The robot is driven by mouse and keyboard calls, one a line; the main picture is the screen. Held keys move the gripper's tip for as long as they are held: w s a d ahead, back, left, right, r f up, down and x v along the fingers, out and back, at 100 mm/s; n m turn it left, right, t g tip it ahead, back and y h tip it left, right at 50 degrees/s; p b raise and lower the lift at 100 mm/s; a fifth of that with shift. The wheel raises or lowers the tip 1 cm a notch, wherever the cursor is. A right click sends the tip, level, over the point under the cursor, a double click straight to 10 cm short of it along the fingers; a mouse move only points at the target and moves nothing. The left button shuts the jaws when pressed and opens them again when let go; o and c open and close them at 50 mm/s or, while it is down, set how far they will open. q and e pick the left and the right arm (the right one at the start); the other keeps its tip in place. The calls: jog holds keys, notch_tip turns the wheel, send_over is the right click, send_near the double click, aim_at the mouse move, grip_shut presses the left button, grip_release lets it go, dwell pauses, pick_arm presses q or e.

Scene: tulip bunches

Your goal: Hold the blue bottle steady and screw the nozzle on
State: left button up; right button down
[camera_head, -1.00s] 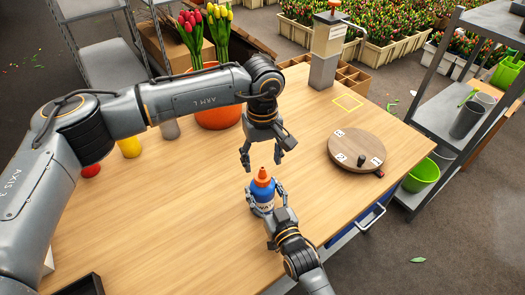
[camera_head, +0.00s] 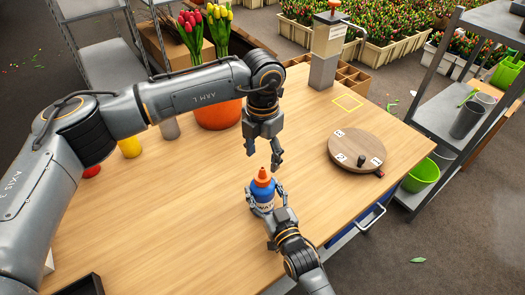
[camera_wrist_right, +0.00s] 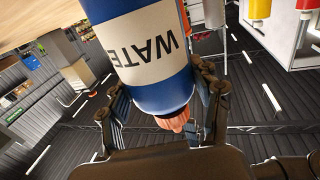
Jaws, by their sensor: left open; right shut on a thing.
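The blue bottle (camera_head: 263,197) with a white label stands upright near the table's front edge. It also fills the top of the right wrist view (camera_wrist_right: 155,60), where part of its label lettering shows. The orange nozzle (camera_head: 262,178) sits on top of the bottle; I cannot tell how tightly it is seated. My right gripper (camera_head: 265,193) is shut on the bottle, one finger on each side. My left gripper (camera_head: 263,157) is open and empty just above the nozzle, fingers pointing down and apart from it.
A round wooden board (camera_head: 356,151) lies right of the bottle. A dispenser (camera_head: 327,50) stands behind, near a yellow square outline (camera_head: 348,102). The table between is clear.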

aim_at(263, 168)
pick_arm(q)
jog(key=n, duration=0.6)
jog(key=shift+r, duration=0.2)
jog(key=n, duration=0.5)
jog(key=shift+r, duration=0.15)
jog(key=shift+f, duration=4)
